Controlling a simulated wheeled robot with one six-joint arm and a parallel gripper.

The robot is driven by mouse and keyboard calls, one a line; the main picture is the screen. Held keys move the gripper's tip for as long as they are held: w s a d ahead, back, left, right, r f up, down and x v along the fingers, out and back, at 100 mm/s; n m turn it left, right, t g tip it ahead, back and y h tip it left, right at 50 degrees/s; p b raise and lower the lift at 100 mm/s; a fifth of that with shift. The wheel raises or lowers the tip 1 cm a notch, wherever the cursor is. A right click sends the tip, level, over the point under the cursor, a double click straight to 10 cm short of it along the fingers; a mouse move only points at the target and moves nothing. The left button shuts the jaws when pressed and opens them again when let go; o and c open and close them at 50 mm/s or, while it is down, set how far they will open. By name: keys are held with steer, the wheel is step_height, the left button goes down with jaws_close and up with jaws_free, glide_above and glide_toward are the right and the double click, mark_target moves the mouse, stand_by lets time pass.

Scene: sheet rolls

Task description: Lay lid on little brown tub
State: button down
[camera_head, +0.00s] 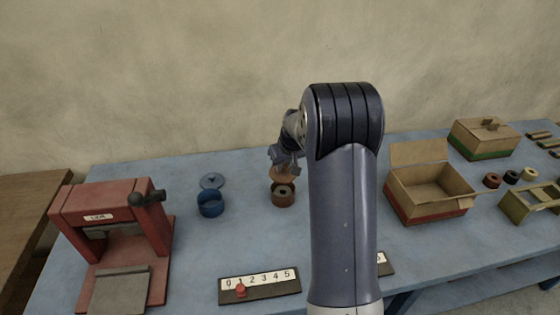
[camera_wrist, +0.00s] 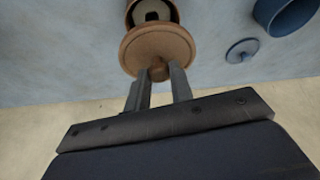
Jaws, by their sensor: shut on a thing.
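The little brown tub (camera_head: 283,196) stands open on the blue table, left of my arm in the head view. In the wrist view the tub (camera_wrist: 152,7) shows at the top edge, partly hidden by the lid, with something pale inside. The round brown lid (camera_wrist: 150,47) has a small knob, and my gripper (camera_wrist: 158,76) is shut on that knob. In the head view the lid (camera_head: 283,174) is just above the tub and slightly behind it, under my gripper (camera_head: 285,164). Whether the lid touches the rim cannot be told.
A blue tub (camera_head: 210,204) and its blue lid (camera_head: 212,181) are left of the brown tub. A red press (camera_head: 112,225) stands further left. A numbered slider board (camera_head: 259,285) lies in front. An open cardboard box (camera_head: 428,197) is right of my arm.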

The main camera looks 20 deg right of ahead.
mark_target(285, 174)
steer(key=shift+f+b, duration=2)
steer(key=shift+f, duration=1.1)
steer(key=shift+f+b, duration=0.45)
steer(key=shift+b, duration=0.5)
stand_by(0.4)
steer(key=c, duration=0.7)
jaws_free()
steer(key=shift+r, duration=0.1)
steer(key=shift+r+p, duration=2.15)
steer(key=shift+r, duration=1.3)
